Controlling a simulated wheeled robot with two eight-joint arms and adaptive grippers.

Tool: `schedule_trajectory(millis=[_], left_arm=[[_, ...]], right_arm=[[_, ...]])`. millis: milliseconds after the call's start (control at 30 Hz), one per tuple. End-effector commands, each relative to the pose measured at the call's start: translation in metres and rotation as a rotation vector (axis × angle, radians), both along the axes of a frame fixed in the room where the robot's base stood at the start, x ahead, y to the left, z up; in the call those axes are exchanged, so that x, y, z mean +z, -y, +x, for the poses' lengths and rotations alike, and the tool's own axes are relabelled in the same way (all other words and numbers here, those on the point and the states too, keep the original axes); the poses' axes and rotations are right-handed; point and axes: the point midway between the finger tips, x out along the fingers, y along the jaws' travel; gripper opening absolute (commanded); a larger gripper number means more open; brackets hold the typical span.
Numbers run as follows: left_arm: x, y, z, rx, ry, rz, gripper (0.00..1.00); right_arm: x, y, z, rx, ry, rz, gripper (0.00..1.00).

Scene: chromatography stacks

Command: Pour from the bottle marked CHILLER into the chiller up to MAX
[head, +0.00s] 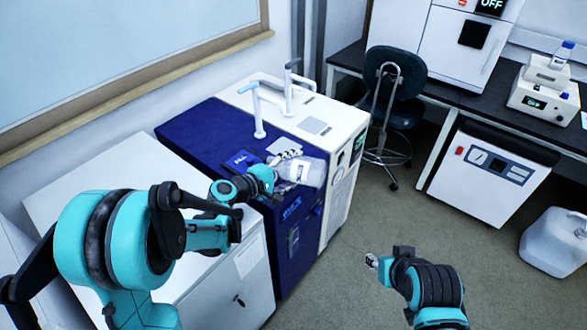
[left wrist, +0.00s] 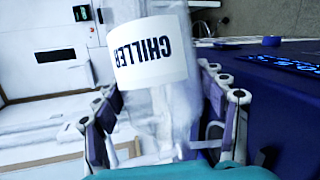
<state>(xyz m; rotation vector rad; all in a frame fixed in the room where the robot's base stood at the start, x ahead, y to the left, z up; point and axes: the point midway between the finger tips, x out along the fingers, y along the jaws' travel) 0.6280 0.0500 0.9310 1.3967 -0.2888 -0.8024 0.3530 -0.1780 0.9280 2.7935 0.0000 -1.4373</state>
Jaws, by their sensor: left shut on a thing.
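My left gripper (head: 284,163) is shut on a clear bottle (head: 312,172) with a white label. In the left wrist view the bottle's label (left wrist: 148,52) reads CHILLER, upside down, between the fingers. The bottle is over the front right part of the blue unit's top and looks tilted; its mouth and liquid level cannot be made out. The blue unit (head: 200,128) has a panel marked FILL (head: 240,161) on top, left of the bottle. No MAX mark is readable. My right gripper (head: 372,261) is low over the floor, away from the units; its jaws are too small to judge.
A white unit (head: 343,120) with a tap-like handle (head: 291,85) stands behind the blue one. Another handle (head: 256,110) rises from the blue top. A white cabinet (head: 120,165) is at left. A chair (head: 395,85), bench and jug (head: 553,242) are at right; floor between is clear.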

Motion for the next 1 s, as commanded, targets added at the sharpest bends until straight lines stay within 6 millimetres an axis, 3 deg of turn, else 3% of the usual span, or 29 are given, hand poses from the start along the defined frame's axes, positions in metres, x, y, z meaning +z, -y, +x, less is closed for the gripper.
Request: schedule_trajectory(millis=[500,833,1000], left_arm=[[0.001,0.0,0.0,0.0,-0.002,-0.005,0.12],[0.01,0.007,-0.003,-0.001,0.071,0.219,0.12],[0.025,0.009,-0.003,-0.002,0.114,0.352,0.12]], right_arm=[[0.001,0.0,0.0,0.0,0.0,0.0,0.4],[0.023,0.0,0.0,0.0,0.0,0.0,0.4],[0.043,0.0,0.0,0.0,0.0,0.0,0.4]])
